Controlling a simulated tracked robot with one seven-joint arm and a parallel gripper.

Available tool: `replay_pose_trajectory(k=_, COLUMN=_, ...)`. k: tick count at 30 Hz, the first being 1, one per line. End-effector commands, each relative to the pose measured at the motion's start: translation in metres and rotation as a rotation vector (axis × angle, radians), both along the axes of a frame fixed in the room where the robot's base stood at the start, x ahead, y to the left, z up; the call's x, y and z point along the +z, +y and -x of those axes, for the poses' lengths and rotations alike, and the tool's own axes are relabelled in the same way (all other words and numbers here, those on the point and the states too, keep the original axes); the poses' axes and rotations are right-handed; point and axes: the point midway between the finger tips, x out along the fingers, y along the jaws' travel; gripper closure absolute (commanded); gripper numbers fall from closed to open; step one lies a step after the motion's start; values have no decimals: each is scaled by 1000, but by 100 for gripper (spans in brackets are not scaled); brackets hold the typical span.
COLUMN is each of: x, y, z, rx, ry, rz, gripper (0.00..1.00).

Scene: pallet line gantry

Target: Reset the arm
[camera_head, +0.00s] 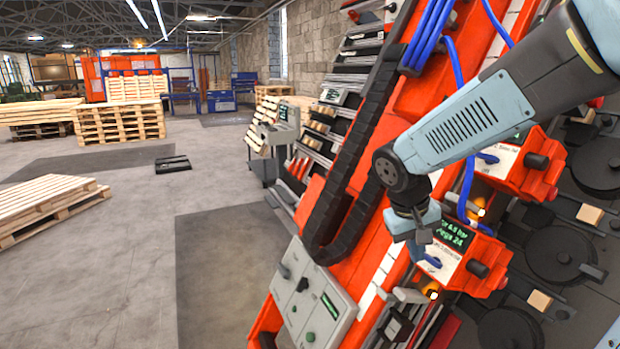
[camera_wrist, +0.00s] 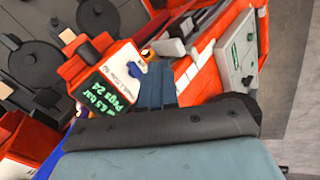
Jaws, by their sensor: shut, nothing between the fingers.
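My light blue arm reaches in from the upper right of the head view and bends down at a dark joint. My gripper (camera_head: 422,240) hangs at its end, in front of the orange gantry and left of a unit with a green-lit display (camera_head: 461,237). In the wrist view my gripper (camera_wrist: 156,84) shows as two blue-grey fingers side by side, shut with nothing between them. The same kind of display box (camera_wrist: 118,85) is just left of the fingers there. Whether the fingers touch anything is hard to tell.
A grey control panel (camera_head: 314,300) with knobs sits low on the orange gantry (camera_head: 385,150); the panel also shows in the wrist view (camera_wrist: 238,52). Dark round discs (camera_head: 562,254) lie at right. Pallet stacks (camera_head: 118,124) stand at back left. The concrete floor between is mostly clear.

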Motion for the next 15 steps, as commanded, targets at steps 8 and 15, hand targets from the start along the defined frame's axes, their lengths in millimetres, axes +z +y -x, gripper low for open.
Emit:
replay_pose_trajectory(k=8, x=42, y=-19, z=42, rx=-38, ry=-107, rz=-150, gripper=100)
replay_pose_trajectory(k=15, x=72, y=-25, z=80, rx=-48, ry=-223, rz=-249, gripper=100)
